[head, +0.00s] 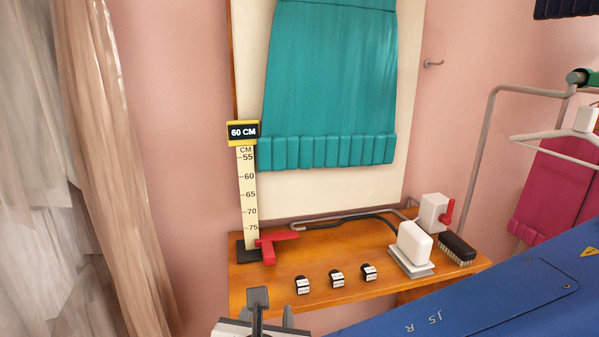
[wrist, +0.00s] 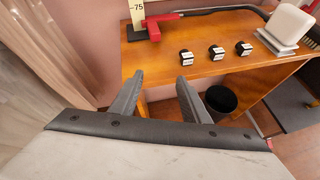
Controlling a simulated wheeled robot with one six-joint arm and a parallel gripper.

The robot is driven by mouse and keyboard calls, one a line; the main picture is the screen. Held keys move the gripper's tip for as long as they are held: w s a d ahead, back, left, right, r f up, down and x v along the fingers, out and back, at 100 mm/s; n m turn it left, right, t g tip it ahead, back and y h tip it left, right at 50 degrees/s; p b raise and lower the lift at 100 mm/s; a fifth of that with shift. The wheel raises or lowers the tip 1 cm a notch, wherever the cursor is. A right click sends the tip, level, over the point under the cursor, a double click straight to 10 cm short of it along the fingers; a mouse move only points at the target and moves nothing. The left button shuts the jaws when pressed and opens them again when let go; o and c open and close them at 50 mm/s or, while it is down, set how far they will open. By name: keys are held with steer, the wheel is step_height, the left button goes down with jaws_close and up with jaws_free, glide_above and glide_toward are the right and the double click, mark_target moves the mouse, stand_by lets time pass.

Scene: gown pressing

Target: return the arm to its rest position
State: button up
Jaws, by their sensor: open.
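My gripper shows in the wrist view (wrist: 160,97), with its two dark fingers apart and nothing between them. In that view it is in front of the near edge of the wooden table. In the head view its end shows at the bottom edge, left of my blue arm link, below the table's front left corner; only part of it is seen there.
The wooden table (head: 260,292) holds a red-handled ruler stand (head: 250,195), several small black-and-white blocks (head: 337,279) and a white device (head: 414,243). A teal gown (head: 330,85) hangs behind. A black bin (wrist: 221,101) stands below. A rail (head: 490,130) stands right; curtains (head: 110,150) hang left.

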steer(key=w+d+f+m+g+h, duration=0.25)
steer(key=d+m, duration=0.35)
steer(key=d, duration=0.3)
steer(key=w+d+f+m+g+h, duration=0.1)
steer(key=w+d+m+g, duration=0.15)
steer(key=d+m, duration=0.45)
steer(key=s+d+m+g+y, duration=0.1)
steer(key=s+d+m, duration=0.2)
steer(key=d+m, duration=0.6)
steer(key=s+d+f+m+g+y, duration=0.1)
steer(key=s+d+m, duration=0.3)
steer(key=d+m, duration=0.5)
steer(key=m+y, duration=0.1)
steer(key=m, duration=0.2)
steer(key=shift+d+f, duration=0.25)
